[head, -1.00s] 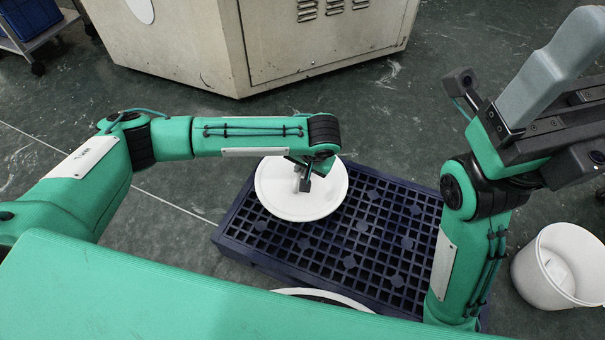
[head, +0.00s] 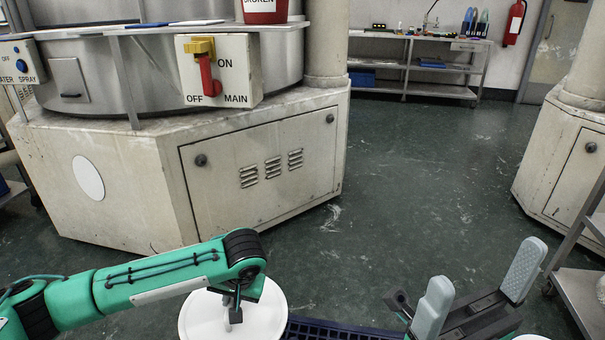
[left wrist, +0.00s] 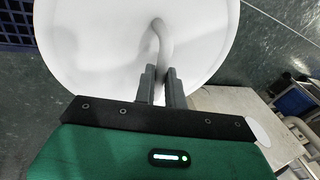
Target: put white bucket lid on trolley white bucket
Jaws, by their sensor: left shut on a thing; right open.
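The white bucket lid (head: 266,312) is a round white disc at the lower middle of the head view. In the left wrist view the lid (left wrist: 95,45) shows a curved white handle. My left gripper (head: 236,312) is over the lid and shut on this handle; its fingers (left wrist: 160,78) pinch it in the left wrist view. My right gripper (head: 487,270) is open and empty at the lower right. A metal trolley (head: 580,296) is cut by the right edge. A sliver of a white object (head: 601,289) shows there; I cannot tell whether it is a bucket.
A dark blue pallet (head: 335,331) shows at the bottom edge. A white rim (head: 530,338) peeks in at the bottom right. A large machine base (head: 260,170) stands ahead left, another cabinet (head: 565,160) at right. The green floor (head: 430,190) between them is open.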

